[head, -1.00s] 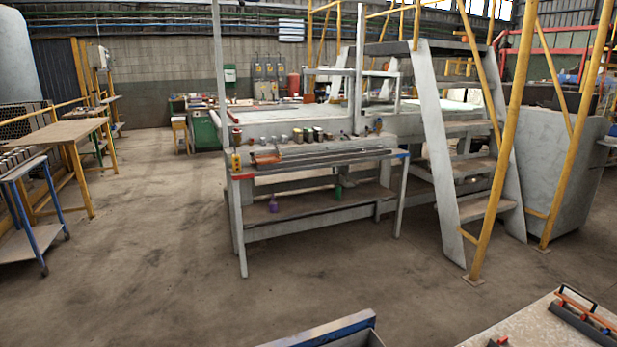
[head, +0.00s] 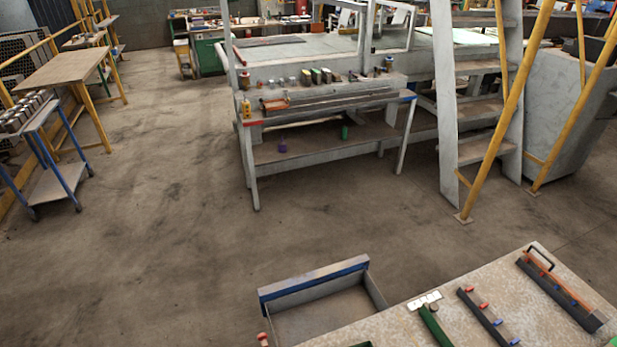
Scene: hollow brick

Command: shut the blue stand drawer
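The blue stand drawer (head: 314,283) is at the bottom middle of the head view. It is pulled out, with its blue-edged front facing away from me toward the open floor. Its grey inside (head: 330,317) shows and looks empty in the part I see. The drawer sticks out beside a speckled worktop (head: 395,333) at the bottom right. The rest of the stand is cut off by the lower edge. Neither of my grippers is in view.
On the worktop lie dark bars with red and blue knobs (head: 487,318), a black-handled tool (head: 560,285) and a green-and-white item (head: 431,318). A grey workbench (head: 330,150) and a yellow-railed stair (head: 480,140) stand beyond. Concrete floor (head: 160,250) is free at left.

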